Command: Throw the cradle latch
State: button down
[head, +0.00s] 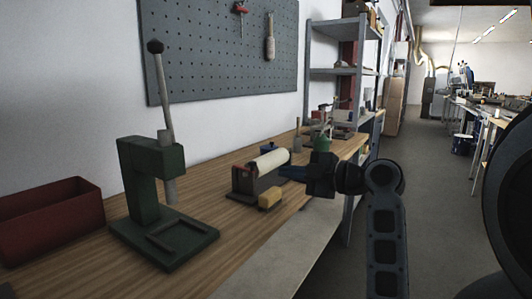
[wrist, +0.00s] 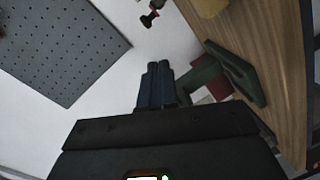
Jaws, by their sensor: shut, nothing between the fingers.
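The cradle (head: 240,187) is a dark stand with a reddish upright at its left end, on the bench, and a cream roller (head: 270,161) lies in it. I cannot make out the latch clearly in the head view. My gripper (head: 284,172) is just right of the cradle, pointing left, its blue fingers shut and empty.
A green lever press (head: 143,185) and a red bin (head: 50,220) stand to the left on the wooden bench (head: 115,272). A pegboard (head: 205,65) hangs behind. Shelves (head: 335,72) stand beyond; the aisle floor at right is clear.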

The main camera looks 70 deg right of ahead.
jog(key=s+a+r+n+h+p, duration=0.1)
jog(key=s+a+r+n, duration=0.1)
jog(key=a+n, duration=0.1)
jog(key=p, duration=0.1)
send_near(255, 165)
jog(key=w+a, duration=0.3)
jog(key=w, duration=0.3)
jog(key=d, duration=0.2)
jog(key=shift+w+d+p, duration=0.25)
jog(key=shift+d+p, duration=0.05)
jog(key=shift+d, duration=0.05)
jog(key=shift+w+d+f, duration=0.15)
jog(key=shift+w+d, duration=0.15)
jog(key=shift+d, duration=0.25)
jog(key=shift+d+f+b, duration=0.25)
jog(key=shift+d+b, duration=0.15)
jog(key=shift+b, duration=0.55)
jog(key=shift+s+d+b, duration=0.1)
jog(key=shift+d+b, duration=0.3)
jog(key=shift+b, duration=0.5)
jog(key=shift+s+d+r+b, duration=0.1)
jog(key=shift+d+r+b, duration=0.05)
jog(key=shift+d+b, duration=0.15)
jog(key=shift+r, duration=0.1)
